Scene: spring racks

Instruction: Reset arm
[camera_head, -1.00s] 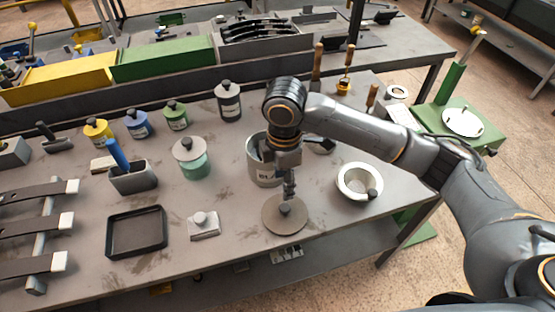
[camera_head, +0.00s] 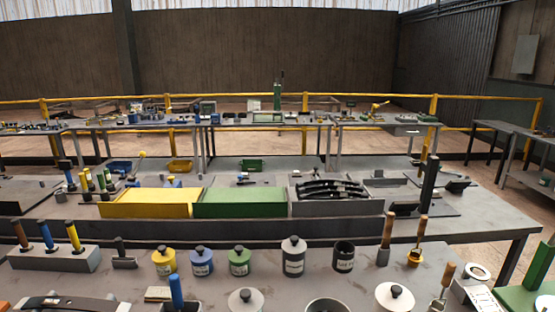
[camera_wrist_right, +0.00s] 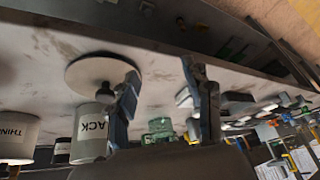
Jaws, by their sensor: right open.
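My right gripper (camera_wrist_right: 162,72) is open, with its two fingers wide apart and nothing between them. A round grey lid with a dark knob (camera_wrist_right: 98,72) lies on the table, just left of the fingers in the right wrist view. A pale can lettered "ACK" (camera_wrist_right: 88,132) shows below the lid, partly hidden by the left finger. In the head view neither of my arms shows. An open can's rim (camera_head: 328,305) is cut off at the bottom edge there. My left gripper is not in view.
Yellow (camera_head: 166,259), blue (camera_head: 201,261) and green (camera_head: 240,261) jars stand in a row on the near bench. Yellow (camera_head: 150,203) and green (camera_head: 240,203) bins are behind. Tools with wooden handles (camera_head: 386,240) stand at the right.

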